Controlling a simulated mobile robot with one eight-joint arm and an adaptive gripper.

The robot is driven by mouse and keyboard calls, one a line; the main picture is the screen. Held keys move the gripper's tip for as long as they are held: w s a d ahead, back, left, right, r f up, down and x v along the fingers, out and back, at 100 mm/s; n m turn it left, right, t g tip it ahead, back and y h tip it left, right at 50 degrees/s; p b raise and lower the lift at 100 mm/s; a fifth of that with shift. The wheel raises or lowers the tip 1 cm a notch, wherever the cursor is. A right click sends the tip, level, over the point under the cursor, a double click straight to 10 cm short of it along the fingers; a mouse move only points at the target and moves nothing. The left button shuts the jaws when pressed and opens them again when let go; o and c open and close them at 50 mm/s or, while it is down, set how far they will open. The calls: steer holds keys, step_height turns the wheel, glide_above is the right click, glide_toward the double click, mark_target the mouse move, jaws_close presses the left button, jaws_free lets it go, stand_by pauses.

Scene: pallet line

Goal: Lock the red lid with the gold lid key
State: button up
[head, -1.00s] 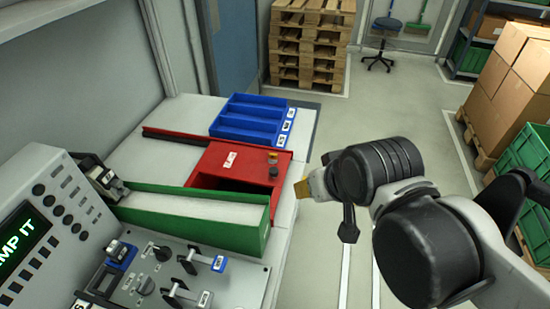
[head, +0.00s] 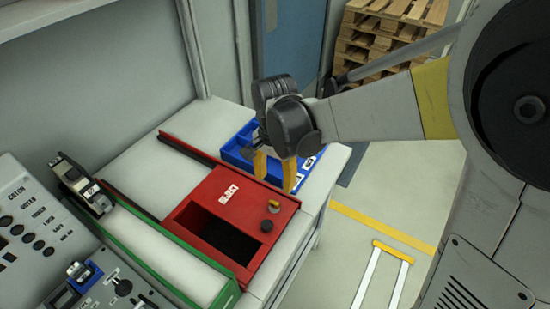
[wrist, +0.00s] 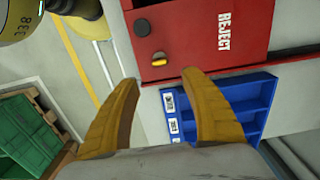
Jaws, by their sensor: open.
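The red lid (head: 228,192) marked REJECT lies on the red box (head: 252,276), and a dark opening shows at its near side. The gold lid key (head: 274,203) sits on the red top near the right edge, beside a dark round knob (head: 266,226). In the wrist view the gold lid key (wrist: 159,62) shows just beyond the fingertips, with the red lid (wrist: 215,25) to its right. My gripper (head: 275,183) is open and empty, with yellow fingers hanging over the blue tray side of the red box. It is apart from the key.
A blue compartment tray (head: 236,150) stands behind the red box, partly hidden by my gripper. A control panel (head: 28,215) with knobs is at the left. The floor right of the bench is open, with yellow lines.

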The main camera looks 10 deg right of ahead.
mark_target(274, 202)
step_height(274, 202, down, 10)
steer(key=b, duration=0.3)
steer(key=shift+s+b, duration=0.15)
steer(key=shift+b, duration=0.2)
steer(key=c, duration=1.2)
